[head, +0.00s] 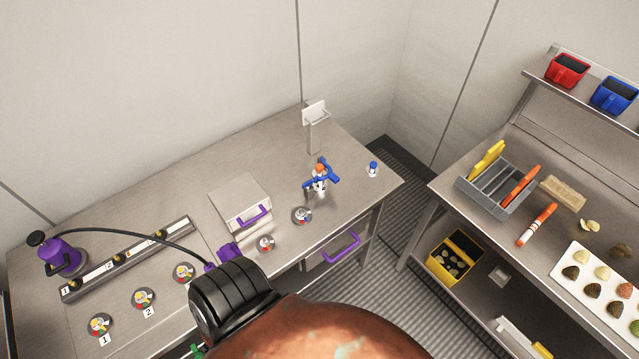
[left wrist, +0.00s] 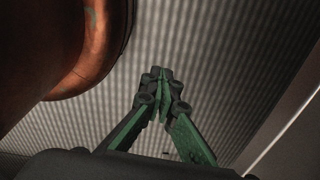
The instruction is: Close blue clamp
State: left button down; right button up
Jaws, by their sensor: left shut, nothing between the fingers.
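A blue clamp (head: 327,179) shows in the head view near the right end of the steel table. It sits around a small white and orange upright fitting; I cannot tell whether it is open or shut. My left gripper (left wrist: 160,78) is shut and empty in the left wrist view, its green fingers meeting at their dark tips above a ribbed grey floor. In the head view only a small green bit shows at the bottom edge, probably part of this gripper, far from the clamp.
The steel table (head: 140,215) holds a purple sprayer (head: 62,257), a box with a purple handle (head: 240,200) and a blue-capped bottle (head: 372,169). A shelved bench stands right, past a floor gap. A rounded copper body with a black ribbed end blocks the bottom centre.

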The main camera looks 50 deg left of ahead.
aim_at(331, 177)
jog(key=k, duration=0.55)
jog(key=u, duration=0.7)
jog(key=i, duration=0.5)
jog(key=u, duration=0.05)
